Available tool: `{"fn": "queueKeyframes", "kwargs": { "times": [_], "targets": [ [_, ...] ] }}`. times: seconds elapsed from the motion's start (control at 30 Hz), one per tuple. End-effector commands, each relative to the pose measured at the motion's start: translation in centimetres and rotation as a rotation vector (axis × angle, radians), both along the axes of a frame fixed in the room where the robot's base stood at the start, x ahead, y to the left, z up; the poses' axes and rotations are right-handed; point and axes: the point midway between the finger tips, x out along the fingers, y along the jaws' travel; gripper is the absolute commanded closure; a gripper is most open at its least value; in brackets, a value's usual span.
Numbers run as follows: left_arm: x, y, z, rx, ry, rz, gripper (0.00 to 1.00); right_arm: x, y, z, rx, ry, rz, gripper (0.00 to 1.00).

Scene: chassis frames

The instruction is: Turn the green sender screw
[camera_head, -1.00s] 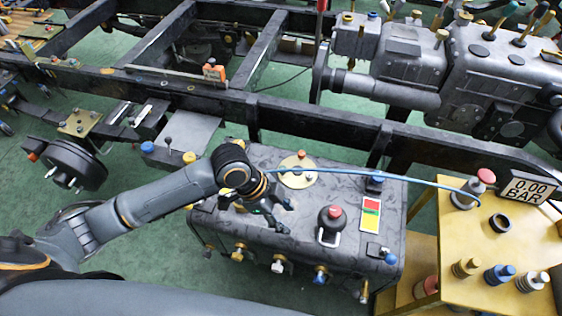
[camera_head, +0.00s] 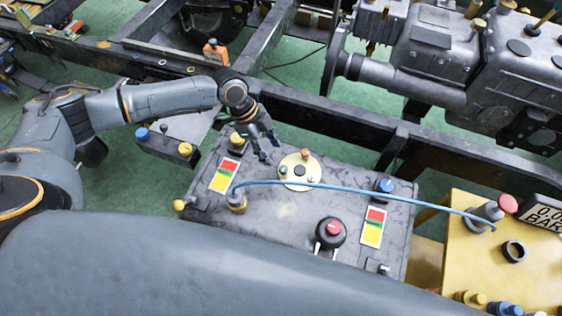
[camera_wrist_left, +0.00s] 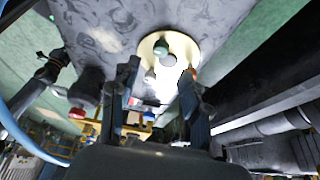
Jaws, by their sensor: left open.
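A round cream plate (camera_head: 293,181) lies on the top of the dark grey tank (camera_head: 275,218). A small green screw (camera_head: 283,170) sits on its left side, and a red one (camera_head: 305,154) sits at its back edge. My left gripper (camera_head: 265,149) is open just behind and left of the plate, its fingers apart and empty. In the left wrist view, the green screw (camera_wrist_left: 161,47) shows on the plate (camera_wrist_left: 171,37), beyond and above the gap between the open fingers (camera_wrist_left: 158,88). It is apart from the fingers. My right gripper is not in view.
A blue hose (camera_head: 370,190) arches across the tank to a yellow bench (camera_head: 480,250) at the right. A red-topped knob (camera_head: 332,230) and red-yellow labels (camera_head: 372,227) sit on the tank. A dark chassis rail (camera_head: 330,125) runs close behind the gripper.

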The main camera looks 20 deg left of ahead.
Motion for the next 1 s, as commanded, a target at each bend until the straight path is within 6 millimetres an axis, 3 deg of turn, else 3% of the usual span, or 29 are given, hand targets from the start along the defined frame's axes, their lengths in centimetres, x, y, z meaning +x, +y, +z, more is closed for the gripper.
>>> {"fn": "queueKeyframes", "kwargs": {
  "times": [0.2,0.4,0.8,0.87,1.0],
  "targets": [
    [-0.1,-1.9,-4.2,-0.001,0.002,0.0,0.53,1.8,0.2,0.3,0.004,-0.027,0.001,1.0],
    [-0.1,-2.8,-6.6,0.0,0.002,0.001,0.53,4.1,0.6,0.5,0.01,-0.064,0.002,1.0],
    [-0.1,-3.1,-7.4,0.0,0.0,0.001,0.53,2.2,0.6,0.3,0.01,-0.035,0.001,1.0],
    [-0.1,-3.1,-7.4,0.0,0.0,0.001,0.62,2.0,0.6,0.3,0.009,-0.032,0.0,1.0],
    [-0.1,-3.1,-7.4,0.0,0.0,0.001,0.9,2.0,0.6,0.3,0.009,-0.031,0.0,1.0]
  ]
}}
